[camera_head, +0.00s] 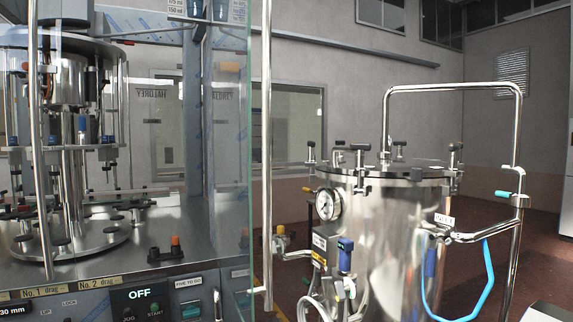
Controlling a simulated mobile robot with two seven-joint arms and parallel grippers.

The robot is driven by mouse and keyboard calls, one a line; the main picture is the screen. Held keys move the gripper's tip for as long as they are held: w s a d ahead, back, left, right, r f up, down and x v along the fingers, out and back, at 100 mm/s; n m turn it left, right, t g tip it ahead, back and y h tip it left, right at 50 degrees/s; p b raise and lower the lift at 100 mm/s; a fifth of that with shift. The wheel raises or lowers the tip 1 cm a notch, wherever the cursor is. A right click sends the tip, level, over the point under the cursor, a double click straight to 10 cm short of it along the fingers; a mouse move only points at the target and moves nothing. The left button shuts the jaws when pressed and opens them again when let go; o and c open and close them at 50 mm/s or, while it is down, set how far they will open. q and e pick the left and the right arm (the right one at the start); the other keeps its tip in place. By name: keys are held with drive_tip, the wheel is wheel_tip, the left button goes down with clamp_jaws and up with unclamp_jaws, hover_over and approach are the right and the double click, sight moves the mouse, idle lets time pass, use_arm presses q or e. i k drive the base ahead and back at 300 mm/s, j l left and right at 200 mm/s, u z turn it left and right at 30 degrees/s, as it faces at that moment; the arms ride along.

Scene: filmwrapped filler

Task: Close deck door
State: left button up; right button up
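The deck door is a clear glass panel with a greenish edge (249,150) on the filling machine at the left. A long vertical metal handle bar (267,150) stands just right of this edge. A second upright bar (35,140) and glass pane show at the far left. The machine deck (170,235) shows between the two, and the right panel appears to stand open, swung out toward me. How far it is open is hard to tell through the clear glass. Neither of my grippers is in view.
A steel pressure vessel (385,240) with a gauge, valves, a tall pipe frame (518,160) and a blue hose (488,270) stands right of the door, close to its handle. A control panel (140,300) is at the lower left. Open floor (545,250) shows at the right.

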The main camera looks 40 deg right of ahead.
sight(224, 13)
drive_tip(key=i+j+z, duration=0.25)
drive_tip(key=i+z, duration=0.25)
drive_tip(key=i+j+z, duration=0.45)
drive_tip(key=i+j, duration=0.05)
